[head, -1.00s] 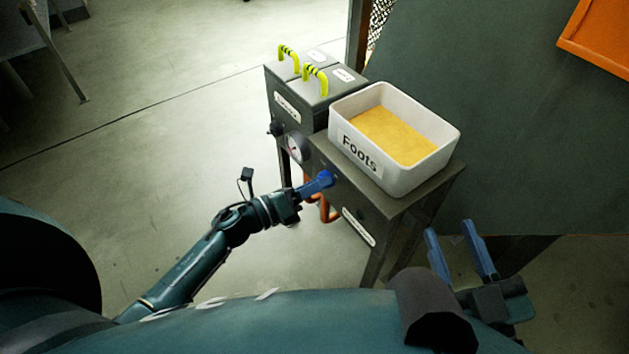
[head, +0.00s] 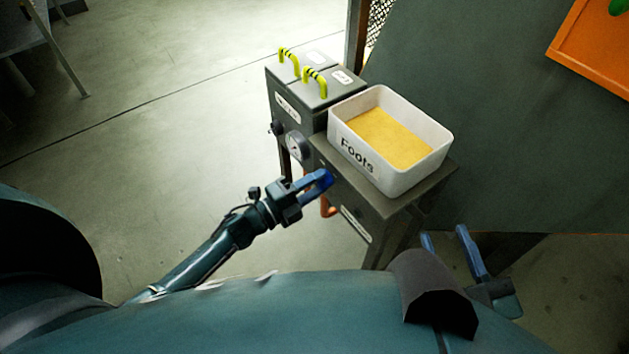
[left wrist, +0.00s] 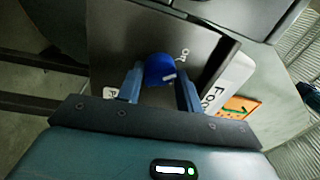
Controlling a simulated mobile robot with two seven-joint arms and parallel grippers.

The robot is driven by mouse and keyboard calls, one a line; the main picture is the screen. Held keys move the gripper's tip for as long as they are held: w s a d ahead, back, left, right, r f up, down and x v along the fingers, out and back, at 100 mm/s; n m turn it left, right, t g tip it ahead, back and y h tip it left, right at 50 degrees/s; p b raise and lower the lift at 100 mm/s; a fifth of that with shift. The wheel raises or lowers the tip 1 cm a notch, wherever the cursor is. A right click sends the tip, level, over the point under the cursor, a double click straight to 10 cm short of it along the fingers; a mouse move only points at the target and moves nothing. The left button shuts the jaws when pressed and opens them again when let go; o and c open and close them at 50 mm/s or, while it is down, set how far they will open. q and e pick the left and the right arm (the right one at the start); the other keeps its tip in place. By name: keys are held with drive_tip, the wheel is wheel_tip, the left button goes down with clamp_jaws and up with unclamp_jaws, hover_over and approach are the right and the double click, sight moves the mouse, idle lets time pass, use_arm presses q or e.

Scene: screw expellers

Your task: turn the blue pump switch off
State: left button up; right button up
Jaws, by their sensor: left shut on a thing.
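The blue pump switch (left wrist: 159,69) is a round blue knob with a white mark, on the dark front panel (left wrist: 120,45) in the left wrist view. Lettering beside it appears to read "On". My left gripper (left wrist: 160,84) has a finger on each side of the knob and is shut on it. In the head view the left gripper (head: 318,182) reaches the cabinet front below the Foots bin, and its fingers partly hide the switch (head: 327,179). My right gripper (head: 450,240) is at the lower right with its two fingers spread apart and nothing between them.
A white bin (head: 430,165) labelled "Foots" holds yellow material on top of the cabinet. Yellow-black handles (head: 315,80) stand on the boxes behind.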

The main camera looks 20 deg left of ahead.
use_arm(q)
drive_tip(key=shift+f+n, duration=0.1)
drive_tip(key=shift+n, duration=0.3)
use_arm(e)
drive_tip(key=shift+d+r, duration=0.1)
drive_tip(key=shift+d, duration=0.05)
use_arm(q)
drive_tip(key=o, duration=1)
drive_tip(key=shift+c, duration=0.2)
drive_tip(key=r+p+v, duration=0.1)
drive_tip(key=p+v, duration=0.1)
drive_tip(key=v, duration=1.1)
drive_tip(key=shift+f, duration=0.45)
use_arm(e)
drive_tip(key=shift+d+m+g+h, duration=0.35)
drive_tip(key=shift+m+g+h, duration=0.25)
drive_tip(key=shift+h, duration=0.2)
use_arm(q)
drive_tip(key=shift+s, duration=0.1)
use_arm(e)
drive_tip(key=shift+w, duration=0.1)
